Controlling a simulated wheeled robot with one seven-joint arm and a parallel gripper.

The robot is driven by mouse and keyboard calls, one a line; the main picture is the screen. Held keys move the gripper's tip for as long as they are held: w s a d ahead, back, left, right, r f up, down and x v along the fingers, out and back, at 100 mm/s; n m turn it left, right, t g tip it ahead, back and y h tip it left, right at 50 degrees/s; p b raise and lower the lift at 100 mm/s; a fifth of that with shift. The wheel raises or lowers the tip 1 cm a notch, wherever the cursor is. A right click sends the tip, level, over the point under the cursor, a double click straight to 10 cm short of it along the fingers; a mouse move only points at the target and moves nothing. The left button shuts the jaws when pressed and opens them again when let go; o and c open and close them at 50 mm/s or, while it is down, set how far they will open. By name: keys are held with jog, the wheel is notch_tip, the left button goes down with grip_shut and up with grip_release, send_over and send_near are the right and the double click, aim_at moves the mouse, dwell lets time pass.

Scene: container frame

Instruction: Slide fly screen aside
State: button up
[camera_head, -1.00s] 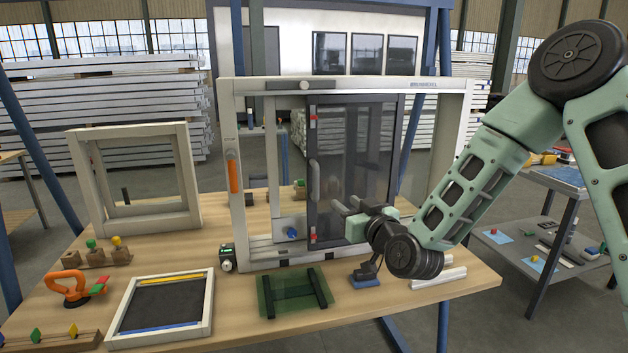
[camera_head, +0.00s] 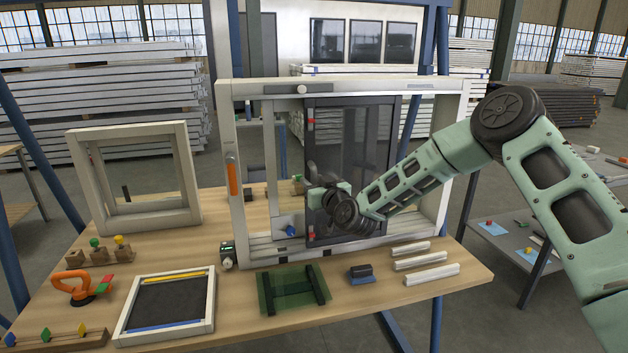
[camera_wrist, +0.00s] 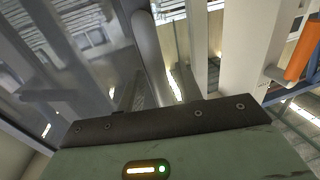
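The fly screen (camera_head: 362,140) is a dark-framed, see-through mesh panel, upright in the white window frame (camera_head: 224,150). It covers the middle-right of the opening, with open space to its left. Red tabs (camera_head: 311,122) mark its left edge. My gripper (camera_head: 316,178) is at the screen's left edge, at the height of its pull handle, and hides the handle in the head view. In the wrist view the grey upright handle (camera_wrist: 150,55) stands just beyond my gripper body, with the mesh (camera_wrist: 75,55) to its left. My fingertips are not clear, so I cannot tell whether they grip the handle.
An orange lever (camera_head: 232,177) sits on the frame's left post. The bench (camera_head: 330,318) holds a green plate (camera_head: 292,290), a small dark block (camera_head: 360,273), white strips (camera_head: 430,275), a framed dark panel (camera_head: 165,305) and a second empty frame (camera_head: 85,180). The frame opening left of the screen looks clear.

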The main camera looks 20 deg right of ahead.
jog(key=shift+w, duration=0.15)
grip_shut()
jog(key=d+b, duration=0.8)
jog(key=d, duration=1.3)
jog(key=shift+d, duration=0.25)
grip_release()
jog(key=shift+d, duration=0.15)
